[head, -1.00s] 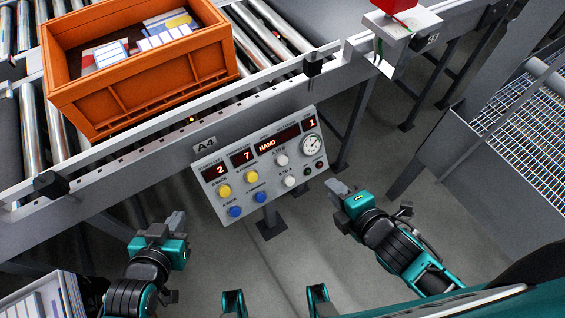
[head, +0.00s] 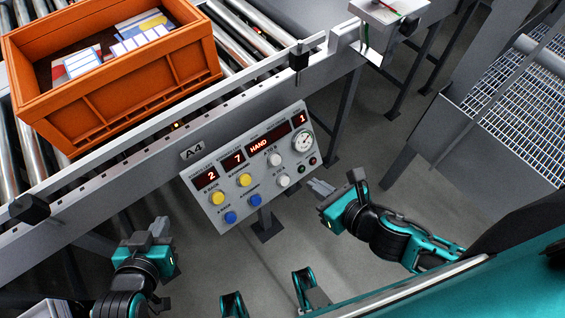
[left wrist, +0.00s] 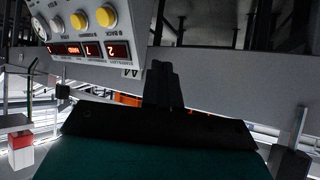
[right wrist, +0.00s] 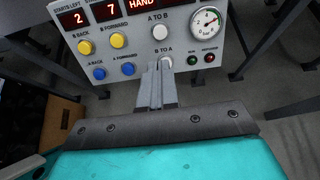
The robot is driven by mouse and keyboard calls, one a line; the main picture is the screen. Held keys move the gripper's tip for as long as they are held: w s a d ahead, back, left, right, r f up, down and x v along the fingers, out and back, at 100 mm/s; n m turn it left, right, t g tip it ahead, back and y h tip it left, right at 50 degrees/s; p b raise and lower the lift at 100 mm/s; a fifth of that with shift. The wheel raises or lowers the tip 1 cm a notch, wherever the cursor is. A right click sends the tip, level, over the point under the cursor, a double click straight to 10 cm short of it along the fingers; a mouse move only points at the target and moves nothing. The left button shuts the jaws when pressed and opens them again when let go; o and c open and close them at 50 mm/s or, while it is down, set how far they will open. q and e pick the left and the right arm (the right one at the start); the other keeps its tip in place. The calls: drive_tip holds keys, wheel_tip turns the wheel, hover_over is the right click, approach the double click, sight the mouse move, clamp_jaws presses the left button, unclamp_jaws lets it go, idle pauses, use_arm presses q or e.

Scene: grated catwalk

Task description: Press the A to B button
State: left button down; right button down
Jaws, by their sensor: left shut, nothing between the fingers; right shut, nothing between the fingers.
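The A to B button (head: 275,159) is a white round button on the grey control panel (head: 212,205). In the right wrist view the A to B button (right wrist: 160,32) sits below its label and above the white B to A button (right wrist: 165,62). My right gripper (head: 320,188) is shut and empty, to the right of the panel's lower right edge. In the right wrist view its fingers (right wrist: 159,80) overlap the panel's lower edge, just below the B to A button; contact cannot be told. My left gripper (head: 160,227) is shut and empty, below and left of the panel.
The panel also carries yellow buttons (head: 244,180), blue buttons (head: 254,200), red number displays and a dial gauge (head: 302,140). An orange crate (head: 130,104) with boxes stands on the roller conveyor behind. A grey structure with a grating (head: 520,90) is at right.

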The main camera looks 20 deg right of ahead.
sight(277, 160)
drive_tip(key=shift+w+f, duration=0.1)
